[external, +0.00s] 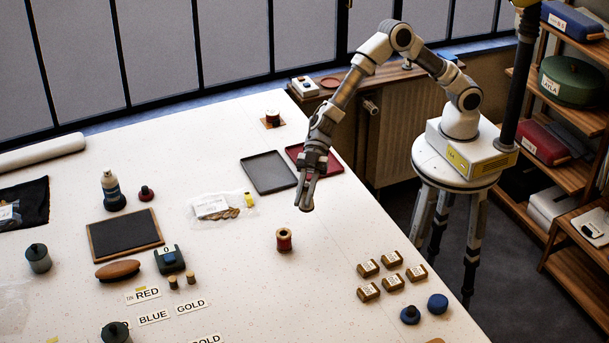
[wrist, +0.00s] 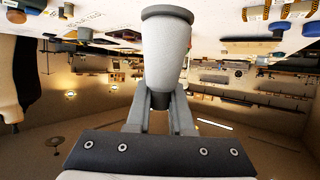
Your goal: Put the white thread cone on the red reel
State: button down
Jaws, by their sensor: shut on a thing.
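My gripper (external: 308,190) is in the air near the right edge of the white table, pointing down. In the wrist view its fingers (wrist: 160,118) are closed on a pale grey-white tapered thing, which I take as the white thread cone (wrist: 168,50). Its narrow dark end is between the fingers and its wide rimmed end points away from them. In the external view the cone is hard to tell from the fingers. The red reel (external: 284,240), reddish-brown with pale ends, stands upright on the table, below my gripper in the picture and apart from it.
A grey tray (external: 268,173) and a dark red tray (external: 324,170) lie behind my gripper. A clear bag (external: 222,208) lies left of the reel. Several small brown boxes (external: 392,283) and blue round things (external: 437,303) stand right-front. The table around the reel is clear.

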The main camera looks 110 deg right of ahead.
jog(key=s+d+r+m+t+h, duration=0.1)
jog(key=d+m+t+h, duration=0.15)
jog(key=d, duration=1.65)
jog(key=s+d+r+m+t+h, duration=0.1)
jog(key=s+d+r+m+h, duration=0.15)
jog(key=d, duration=1.65)
jog(key=s+d+r+m+t+h, duration=0.1)
jog(key=s+d+m+h, duration=0.2)
jog(key=s+d, duration=0.9)
jog(key=s+d+m+t+h, duration=0.1)
jog(key=s+d+m+h, duration=0.15)
jog(key=s+d, duration=0.85)
jog(key=b, duration=0.2)
send_over(273, 116)
jog(key=w+d, duration=0.2)
jog(key=d, duration=0.1)
notch_tip(273, 116, down, 11)
jog(key=shift+a+r, duration=0.15)
jog(key=shift+a, duration=0.05)
jog(key=shift+g, duration=0.25)
